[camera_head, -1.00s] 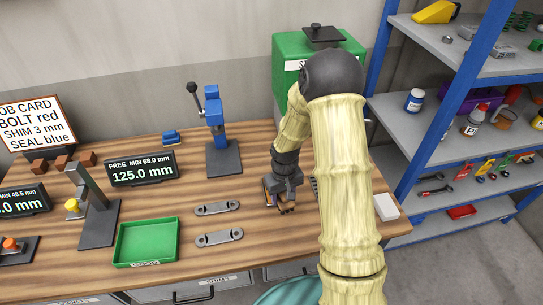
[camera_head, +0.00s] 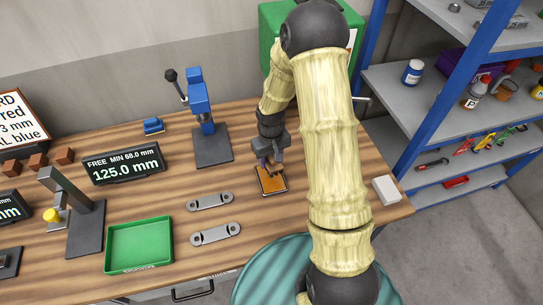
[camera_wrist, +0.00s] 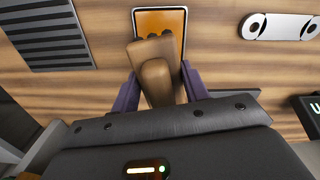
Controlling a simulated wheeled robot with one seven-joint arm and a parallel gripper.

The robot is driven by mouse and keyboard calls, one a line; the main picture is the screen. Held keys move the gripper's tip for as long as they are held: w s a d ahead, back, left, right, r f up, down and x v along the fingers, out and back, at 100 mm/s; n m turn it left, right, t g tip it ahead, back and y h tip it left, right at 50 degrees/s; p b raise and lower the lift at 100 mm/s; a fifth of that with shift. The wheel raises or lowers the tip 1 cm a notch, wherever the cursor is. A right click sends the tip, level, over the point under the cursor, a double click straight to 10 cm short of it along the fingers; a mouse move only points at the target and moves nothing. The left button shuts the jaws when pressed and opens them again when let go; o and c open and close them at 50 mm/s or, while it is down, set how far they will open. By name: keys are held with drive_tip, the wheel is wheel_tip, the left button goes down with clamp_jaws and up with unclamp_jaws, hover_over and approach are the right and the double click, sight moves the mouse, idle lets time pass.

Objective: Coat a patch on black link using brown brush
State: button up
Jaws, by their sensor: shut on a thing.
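My gripper (camera_head: 268,160) is shut on a brown brush (camera_wrist: 158,75), which shows between the purple fingers in the wrist view. The far end of the brush overlaps a shallow tray with an orange inside (camera_wrist: 150,22); I cannot tell whether they touch. In the head view this orange tray (camera_head: 270,180) lies on the bench just below my gripper. Two grey links with holes at their ends, an upper one (camera_head: 210,201) and a lower one (camera_head: 215,234), lie flat left of it. Neither looks clearly black. One link (camera_wrist: 278,27) shows at the wrist view's upper right.
A green tray (camera_head: 167,245) lies left of the links. A blue press (camera_head: 205,120) and a 125.0 mm display (camera_head: 125,164) stand behind. A dark ribbed plate (camera_wrist: 50,36) is beside the orange tray. A white block (camera_head: 386,189) lies at the right; shelving is beyond.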

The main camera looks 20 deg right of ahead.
sight(271, 169)
drive_tip(key=shift+s+a, duration=0.1)
drive_tip(key=shift+s, duration=0.05)
drive_tip(key=shift+f, duration=0.25)
drive_tip(key=shift+f+b, duration=2.3)
drive_tip(key=shift+f, duration=0.45)
drive_tip(key=shift+f+b, duration=0.4)
drive_tip(key=shift+f, duration=0.15)
drive_tip(key=shift+r+p, duration=2.8)
drive_tip(key=shift+r, duration=0.75)
